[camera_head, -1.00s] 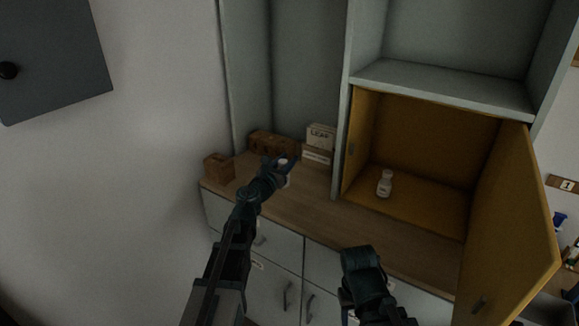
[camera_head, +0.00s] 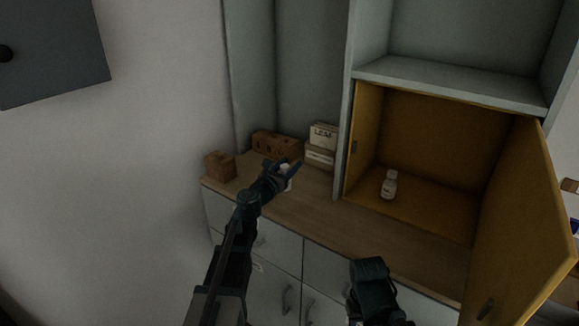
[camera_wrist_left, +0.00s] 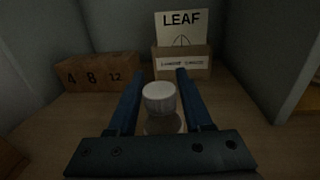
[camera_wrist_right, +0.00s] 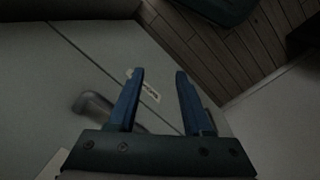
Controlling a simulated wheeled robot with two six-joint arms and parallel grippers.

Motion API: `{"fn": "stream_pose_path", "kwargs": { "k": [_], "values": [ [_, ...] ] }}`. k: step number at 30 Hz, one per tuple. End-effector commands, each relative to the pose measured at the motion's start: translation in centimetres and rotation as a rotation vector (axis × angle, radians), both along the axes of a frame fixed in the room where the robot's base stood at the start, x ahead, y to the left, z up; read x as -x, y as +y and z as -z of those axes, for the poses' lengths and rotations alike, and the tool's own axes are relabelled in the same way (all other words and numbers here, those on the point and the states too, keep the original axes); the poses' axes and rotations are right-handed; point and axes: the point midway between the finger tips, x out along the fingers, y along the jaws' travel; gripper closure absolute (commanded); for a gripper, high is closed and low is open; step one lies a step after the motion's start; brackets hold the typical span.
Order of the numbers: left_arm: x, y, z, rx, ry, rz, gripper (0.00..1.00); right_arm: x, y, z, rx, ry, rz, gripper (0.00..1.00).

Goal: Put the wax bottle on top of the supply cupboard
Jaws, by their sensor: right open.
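A small white bottle (camera_head: 286,170) stands on the wooden counter at my left gripper (camera_head: 287,167). In the left wrist view its round white cap (camera_wrist_left: 159,98) is between the two fingers, with small gaps on both sides, so the gripper is open around it. A second white bottle (camera_head: 389,184) stands inside an open cupboard with a yellow inside (camera_head: 430,130). I cannot read either label to tell which holds wax. A grey-green shelf board (camera_head: 450,84) lies over this cupboard. My right gripper (camera_wrist_right: 160,75) is open and empty, in front of grey drawer fronts.
Behind the left gripper stand a brown box with numbers (camera_wrist_left: 100,72), a LEAF card (camera_wrist_left: 182,30) and a labelled box (camera_wrist_left: 182,64). A small brown box (camera_head: 219,165) is to the left. The yellow door (camera_head: 520,225) swings out at right. The counter's middle is clear.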

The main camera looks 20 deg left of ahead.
Motion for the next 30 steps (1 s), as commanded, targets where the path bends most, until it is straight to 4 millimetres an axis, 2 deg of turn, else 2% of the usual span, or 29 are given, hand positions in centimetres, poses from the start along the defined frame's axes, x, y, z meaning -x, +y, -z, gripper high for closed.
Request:
{"fn": "stream_pose_path", "kwargs": {
  "k": [1,2,13,24,30],
  "values": [
    [0.0,0.0,0.0,0.0,0.0,0.0,0.39,0.0,0.0,0.0,0.0,0.0,0.0,0.5],
    [0.0,0.0,0.0,0.0,0.0,0.0,0.34,0.0,0.0,0.0,0.0,0.0,0.0,0.5],
    [0.0,0.0,-0.6,0.0,0.0,0.0,0.34,0.0,0.0,-0.6,0.0,0.0,0.0,0.5],
    [7.3,1.6,-0.3,0.0,0.0,-0.002,0.34,0.0,0.0,-0.3,0.0,0.0,0.0,0.5],
    [10.3,2.4,-0.3,0.0,0.0,-0.002,0.34,0.0,0.0,-0.3,0.0,0.0,0.0,0.5]
  ]
}}
